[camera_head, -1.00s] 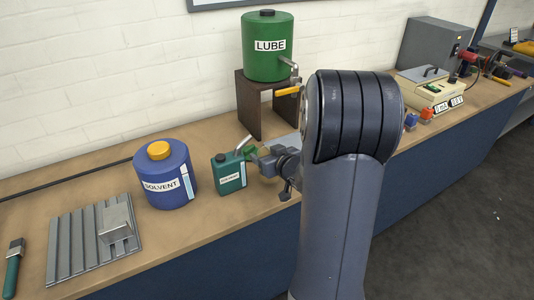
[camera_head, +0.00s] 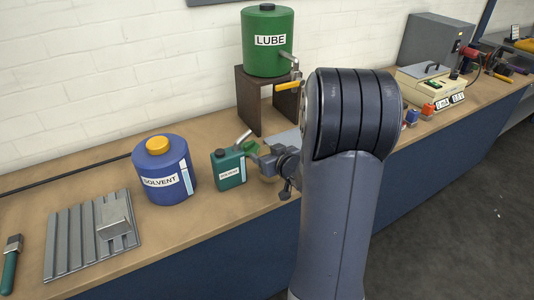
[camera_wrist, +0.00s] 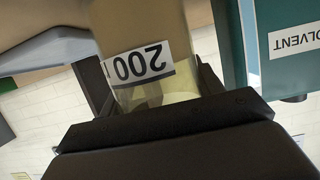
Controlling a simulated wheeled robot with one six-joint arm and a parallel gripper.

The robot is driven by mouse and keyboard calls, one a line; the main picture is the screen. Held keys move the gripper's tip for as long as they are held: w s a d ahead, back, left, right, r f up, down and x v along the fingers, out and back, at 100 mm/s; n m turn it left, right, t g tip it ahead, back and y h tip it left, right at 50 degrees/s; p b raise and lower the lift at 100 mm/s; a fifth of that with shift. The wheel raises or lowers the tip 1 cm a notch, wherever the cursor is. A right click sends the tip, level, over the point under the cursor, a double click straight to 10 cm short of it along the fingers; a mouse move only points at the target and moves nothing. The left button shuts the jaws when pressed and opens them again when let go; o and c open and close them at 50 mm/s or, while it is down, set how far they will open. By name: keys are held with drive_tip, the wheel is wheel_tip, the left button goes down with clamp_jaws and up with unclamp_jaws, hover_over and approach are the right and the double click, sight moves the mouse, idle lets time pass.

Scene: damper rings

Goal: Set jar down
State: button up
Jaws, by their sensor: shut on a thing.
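The jar (camera_wrist: 150,60) is clear, with a white label reading 200 and pale yellow liquid inside. It appears upside down in the wrist view, between the two fingers of my gripper (camera_wrist: 165,75). My gripper is shut on it. In the head view my gripper (camera_head: 262,160) is over the bench, just right of the green solvent can (camera_head: 228,168), and the jar is mostly hidden or too small to make out. Whether the jar touches the bench cannot be told. The can's teal side (camera_wrist: 262,50) shows close beside the right finger in the wrist view.
A blue solvent drum (camera_head: 163,180) with an orange cap stands left of the can. A ridged tray (camera_head: 70,255) with a metal block lies further left. A green lube tank (camera_head: 267,55) sits on a brown stand (camera_head: 246,105) behind my gripper. Bench front is mostly clear.

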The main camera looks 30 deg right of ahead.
drive_tip(key=shift+f, duration=0.2)
drive_tip(key=o, duration=1.2)
drive_tip(key=shift+s, duration=0.15)
drive_tip(key=v, duration=1)
drive_tip(key=shift+s+p, duration=0.25)
drive_tip(key=shift+p, duration=0.2)
drive_tip(key=shift+r, duration=0.15)
drive_tip(key=shift+c, duration=0.4)
clamp_jaws()
